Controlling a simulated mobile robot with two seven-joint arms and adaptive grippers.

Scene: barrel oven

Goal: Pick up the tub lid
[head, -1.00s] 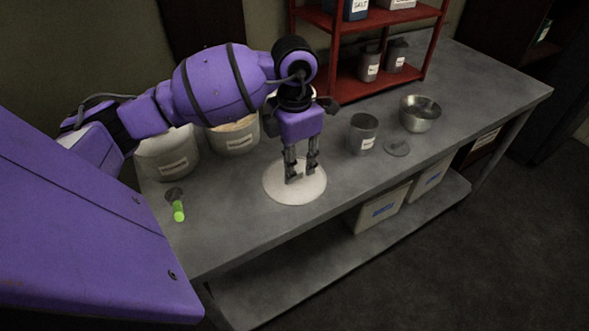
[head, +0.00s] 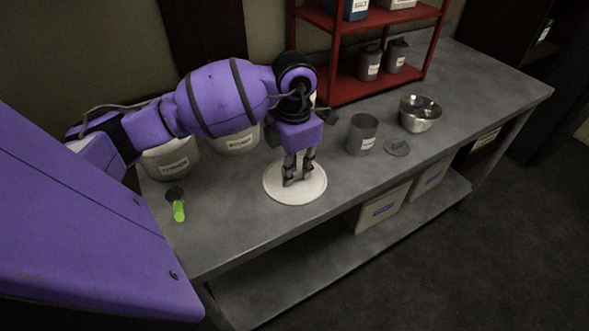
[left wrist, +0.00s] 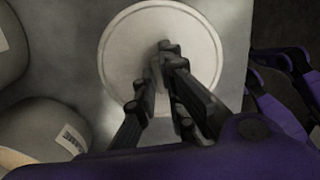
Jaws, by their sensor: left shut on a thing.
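The tub lid (head: 312,190) is a round white disc lying flat on the grey table in the head view. It also shows in the left wrist view (left wrist: 125,40), filling the upper middle. My left gripper (head: 296,181) points down over the middle of the lid, its fingers close together. In the left wrist view the fingertips (left wrist: 168,50) meet at the lid's centre. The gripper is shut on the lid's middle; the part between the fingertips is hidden. My right gripper is not seen clearly in the head view.
Two white labelled tubs (head: 236,141) stand behind and left of the lid. A green-handled scoop (head: 178,209) lies at left. A grey canister (head: 362,134), a small grey lid (head: 397,147) and a metal bowl (head: 420,113) stand to the right. A red shelf (head: 350,87) is behind.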

